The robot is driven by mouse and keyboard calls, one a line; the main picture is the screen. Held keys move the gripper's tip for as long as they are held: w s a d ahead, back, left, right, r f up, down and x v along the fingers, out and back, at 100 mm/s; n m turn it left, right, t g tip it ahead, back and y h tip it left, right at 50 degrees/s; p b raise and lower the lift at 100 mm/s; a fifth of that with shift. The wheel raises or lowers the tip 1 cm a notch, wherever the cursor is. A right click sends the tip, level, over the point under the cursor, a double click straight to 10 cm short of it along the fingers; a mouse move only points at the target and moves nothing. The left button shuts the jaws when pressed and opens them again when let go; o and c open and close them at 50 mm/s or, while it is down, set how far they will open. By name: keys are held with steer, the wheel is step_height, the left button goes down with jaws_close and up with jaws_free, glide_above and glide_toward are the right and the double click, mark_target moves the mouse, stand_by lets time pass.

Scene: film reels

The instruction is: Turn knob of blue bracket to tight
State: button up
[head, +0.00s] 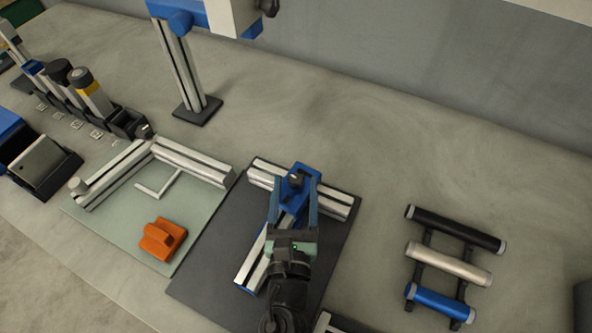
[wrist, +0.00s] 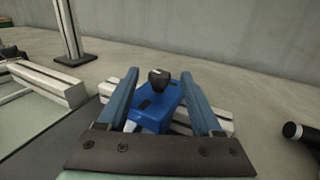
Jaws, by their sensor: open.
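The blue bracket (head: 301,173) sits at the corner where two silver rails meet on a dark mat. In the wrist view the blue bracket (wrist: 155,103) lies between my fingers. Its black knob (head: 294,178) stands up on top; it also shows in the wrist view (wrist: 158,80), a little beyond my fingertips. My gripper (head: 292,192) is open, with one blue finger on each side of the bracket; it also shows in the wrist view (wrist: 161,76). Nothing is held. I cannot tell from the views whether the knob is tight or loose.
The dark mat (head: 220,265) lies under the rails. To the left, a pale green mat (head: 115,225) carries rails and an orange block (head: 162,240). A post (head: 180,70) stands behind. A rack with black, cream and blue tubes (head: 448,256) is at right.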

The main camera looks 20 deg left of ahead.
steer(key=shift+x, duration=1.4)
jaws_close()
